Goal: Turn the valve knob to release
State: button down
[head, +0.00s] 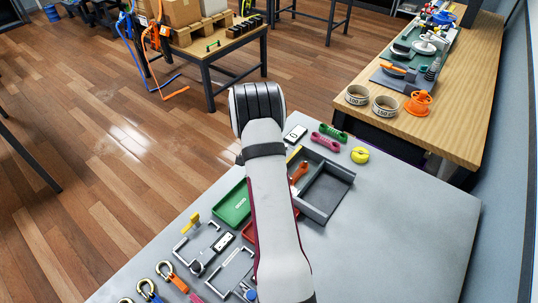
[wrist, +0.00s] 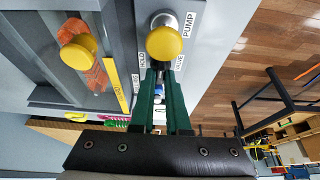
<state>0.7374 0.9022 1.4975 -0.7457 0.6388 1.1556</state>
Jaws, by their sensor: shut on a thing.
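My gripper (wrist: 162,76) shows in the wrist view with its two dark green fingers close together at the VALVE label (wrist: 180,62). It is shut on the valve knob, which the fingers mostly hide. The HOLD label (wrist: 142,60) is just left of the fingertips, and another label, partly readable, is farther left. A yellow ball knob (wrist: 165,43) on a metal stem stands just above the fingertips, near the PUMP label (wrist: 188,25). In the head view my arm hides the gripper and the valve. I cannot tell the knob's angle.
A second yellow ball (wrist: 78,52) is over an orange part at the left of the wrist view. A dark grey tray (head: 345,187) and green bin (head: 233,205) lie beside my arm on the grey table. The table's right side (head: 420,240) is clear.

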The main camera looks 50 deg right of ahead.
jog(key=c, duration=0.9)
grip_release()
jog(key=v, duration=1.5)
jog(key=shift+a+r, duration=0.25)
jog(key=shift+r, duration=0.1)
jog(key=s+a+r+n+y, duration=0.1)
jog(key=s+a+r+n, duration=0.15)
jog(key=a, duration=0.65)
jog(key=s+a+r+n+y, duration=0.1)
jog(key=a+r+n, duration=0.15)
jog(key=a, duration=0.55)
jog(key=s+a+n+y, duration=0.4)
jog(key=s+a+n, duration=0.3)
jog(key=s+a, duration=1.1)
jog(key=shift+a+f+n, duration=0.3)
jog(key=shift+a, duration=0.85)
